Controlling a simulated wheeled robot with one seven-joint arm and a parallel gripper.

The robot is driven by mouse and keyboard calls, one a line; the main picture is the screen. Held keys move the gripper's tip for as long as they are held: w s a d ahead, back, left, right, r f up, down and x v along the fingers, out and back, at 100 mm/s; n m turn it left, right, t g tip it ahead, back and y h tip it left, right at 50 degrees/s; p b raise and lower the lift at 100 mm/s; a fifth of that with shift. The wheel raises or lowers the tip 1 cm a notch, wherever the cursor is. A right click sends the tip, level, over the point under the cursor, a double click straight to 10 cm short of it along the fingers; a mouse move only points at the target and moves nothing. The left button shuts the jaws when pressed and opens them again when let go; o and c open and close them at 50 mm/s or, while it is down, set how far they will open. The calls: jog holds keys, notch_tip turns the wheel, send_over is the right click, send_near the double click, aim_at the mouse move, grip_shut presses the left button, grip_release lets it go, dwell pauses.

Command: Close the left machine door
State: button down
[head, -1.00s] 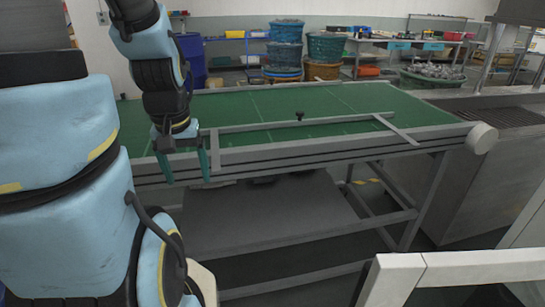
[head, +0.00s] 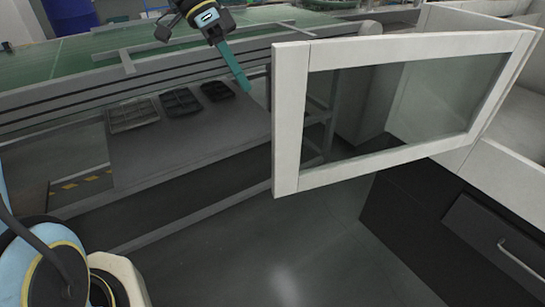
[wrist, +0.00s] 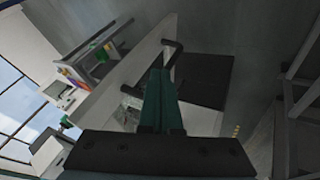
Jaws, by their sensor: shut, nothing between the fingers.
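The machine door (head: 287,120) has a white frame around a clear glass pane. It stands swung open at the right of the head view, its free edge on the left and its far side joining the white machine body. My gripper (head: 243,84) hangs just left of that free edge, teal fingers together and empty. The head view shows a small gap between fingertips and frame. In the wrist view the shut fingers (wrist: 158,76) point toward a pale panel (wrist: 125,75) with a dark handle (wrist: 172,52). I cannot tell whether this is the same door.
A green-topped conveyor table (head: 80,55) with grey rails runs behind my gripper. Dark trays (head: 181,102) lie on its lower shelf (head: 160,145). A dark cabinet with a metal handle (head: 520,262) stands below the machine at right. The floor (head: 270,250) before the door is clear.

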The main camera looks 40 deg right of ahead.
aim_at(273, 123)
jog(key=shift+m, duration=0.3)
jog(key=x, duration=0.3)
jog(key=p+x, duration=0.1)
jog(key=x, duration=0.3)
jog(key=s+x, duration=0.1)
jog(key=x, duration=0.2)
jog(key=shift+s+d+r+p, duration=0.15)
jog(key=shift+d+p, duration=0.15)
jog(key=shift+p, duration=0.05)
